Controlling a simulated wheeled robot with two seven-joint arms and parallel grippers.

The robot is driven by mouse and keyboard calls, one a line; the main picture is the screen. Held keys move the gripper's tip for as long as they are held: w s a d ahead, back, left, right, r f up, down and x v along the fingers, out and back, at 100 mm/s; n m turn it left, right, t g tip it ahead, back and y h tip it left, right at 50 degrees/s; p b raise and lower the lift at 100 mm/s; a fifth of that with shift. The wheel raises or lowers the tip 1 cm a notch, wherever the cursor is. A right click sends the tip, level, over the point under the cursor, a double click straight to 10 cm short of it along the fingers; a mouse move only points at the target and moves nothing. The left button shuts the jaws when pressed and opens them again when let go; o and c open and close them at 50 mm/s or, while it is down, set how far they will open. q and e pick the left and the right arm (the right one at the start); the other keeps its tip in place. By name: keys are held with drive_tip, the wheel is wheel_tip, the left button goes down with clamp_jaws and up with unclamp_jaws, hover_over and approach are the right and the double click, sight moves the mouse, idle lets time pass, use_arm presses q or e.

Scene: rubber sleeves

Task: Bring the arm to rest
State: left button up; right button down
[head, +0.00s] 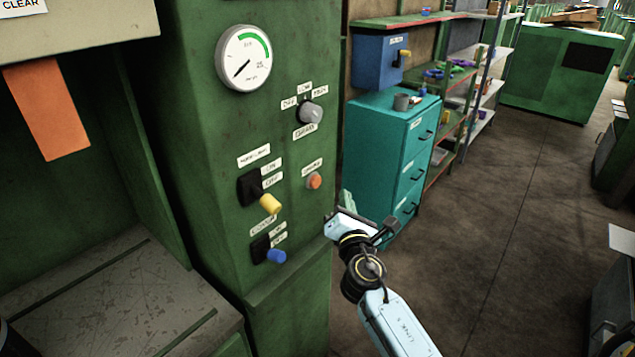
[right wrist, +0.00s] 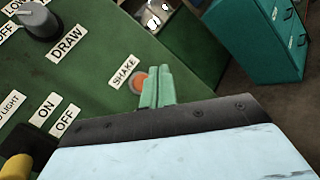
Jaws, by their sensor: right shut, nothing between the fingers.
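My right gripper (head: 347,200) is in front of the right edge of the green machine panel (head: 220,160), low beside the orange button (head: 314,181). Its green fingers (right wrist: 157,86) are together and empty in the right wrist view. They point toward the orange button (right wrist: 138,80), labelled SHAKE, and cover part of it. I cannot tell from the wrist view how far the fingertips are from the button. My right arm (head: 385,310) comes in from the bottom. My left gripper is not in view.
The panel carries a gauge (head: 244,58), a grey knob (head: 311,112), a yellow-handled switch (head: 269,204) and a blue-handled switch (head: 275,256). A teal drawer cabinet (head: 385,160) stands behind my gripper. The floor (head: 500,250) at right is open. An orange sheet (head: 48,110) hangs at left.

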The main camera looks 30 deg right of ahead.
idle(0.5)
drive_tip(key=s+a+f+m+g+y, duration=0.25)
drive_tip(key=s+f, duration=0.25)
drive_tip(key=f, duration=0.7)
drive_tip(key=s+a+f+m+g+y, duration=0.1)
drive_tip(key=s+f+m+g, duration=0.25)
drive_tip(key=f, duration=0.75)
drive_tip(key=s+a+f+m+g+y, duration=0.25)
drive_tip(key=s+f, duration=0.25)
drive_tip(key=f, duration=0.7)
drive_tip(key=s+a+f+m+g, duration=0.1)
drive_tip(key=s+f+m, duration=0.3)
drive_tip(key=s, duration=0.8)
drive_tip(key=s+a+f+m+g+y, duration=0.1)
drive_tip(key=s+f+m+g, duration=0.3)
drive_tip(key=s+f, duration=0.4)
drive_tip(key=s+a+f+m+g, duration=0.1)
drive_tip(key=s+f+m+g, duration=0.2)
drive_tip(key=s, duration=1.4)
wheel_tip(320, 180, down, 4)
drive_tip(key=shift+r+m+y, duration=0.1)
drive_tip(key=shift+m+y, duration=0.2)
drive_tip(key=shift+m, duration=0.75)
drive_tip(key=shift+w+g, duration=0.2)
drive_tip(key=shift+g, duration=0.05)
